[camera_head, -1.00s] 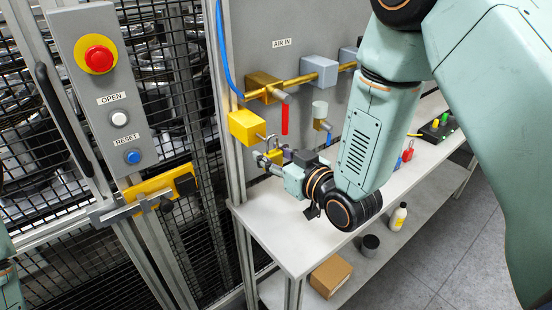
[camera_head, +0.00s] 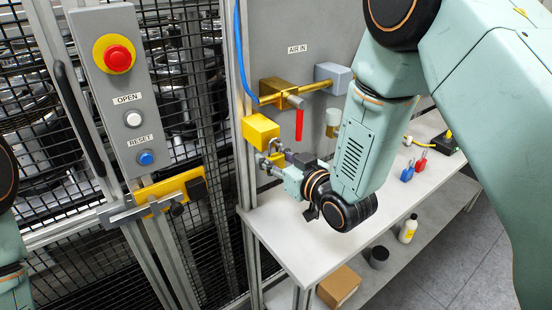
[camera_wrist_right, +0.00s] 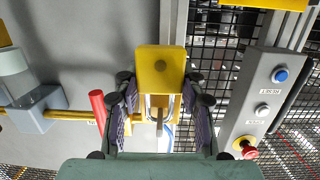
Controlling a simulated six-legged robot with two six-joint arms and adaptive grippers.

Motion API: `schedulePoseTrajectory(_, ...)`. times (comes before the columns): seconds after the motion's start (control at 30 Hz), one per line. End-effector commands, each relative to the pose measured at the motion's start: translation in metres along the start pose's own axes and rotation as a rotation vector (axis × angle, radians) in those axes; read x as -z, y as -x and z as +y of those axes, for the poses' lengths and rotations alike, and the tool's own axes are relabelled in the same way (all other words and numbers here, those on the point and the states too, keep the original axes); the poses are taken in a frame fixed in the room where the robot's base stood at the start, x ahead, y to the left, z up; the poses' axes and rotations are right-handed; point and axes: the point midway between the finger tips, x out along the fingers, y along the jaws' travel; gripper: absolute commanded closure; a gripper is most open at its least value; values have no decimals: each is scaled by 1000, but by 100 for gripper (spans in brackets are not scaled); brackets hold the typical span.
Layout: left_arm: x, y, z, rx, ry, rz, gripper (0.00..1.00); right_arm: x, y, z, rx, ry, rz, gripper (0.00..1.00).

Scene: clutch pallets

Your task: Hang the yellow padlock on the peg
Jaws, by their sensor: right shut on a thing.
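The right wrist view is upside down; there the padlock body (camera_wrist_right: 160,62) is a yellow block with a dark round spot. My right gripper (camera_wrist_right: 160,108) is shut on the padlock, purple pads on either side. It also shows from behind in the head view (camera_head: 273,164). The peg is not clear; whether the shackle touches it I cannot tell. My left gripper is out of view; only its arm shows.
A brass valve (camera_head: 278,92) and a red handle (camera_head: 299,125) are close to the right gripper. A metal post (camera_head: 243,170) and mesh fence stand left. The white bench (camera_head: 300,243) below is largely clear; blue (camera_head: 407,171) and red (camera_head: 421,163) padlocks stand on it.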

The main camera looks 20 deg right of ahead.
Motion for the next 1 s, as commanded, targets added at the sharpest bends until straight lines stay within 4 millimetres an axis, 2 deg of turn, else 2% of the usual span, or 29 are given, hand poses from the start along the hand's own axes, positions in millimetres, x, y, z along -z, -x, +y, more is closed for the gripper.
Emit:
schedulePoseTrajectory(0.37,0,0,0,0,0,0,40,0,1,0,1,0,-2,94)
schedulePoseTrajectory(0.4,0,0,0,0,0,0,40,0,1,0,1,0,-2,58)
schedulePoseTrajectory(0.7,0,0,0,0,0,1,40,1,1,-1,2,1,0,34)
schedulePoseTrajectory(1.0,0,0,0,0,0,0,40,0,2,-1,2,1,0,34)
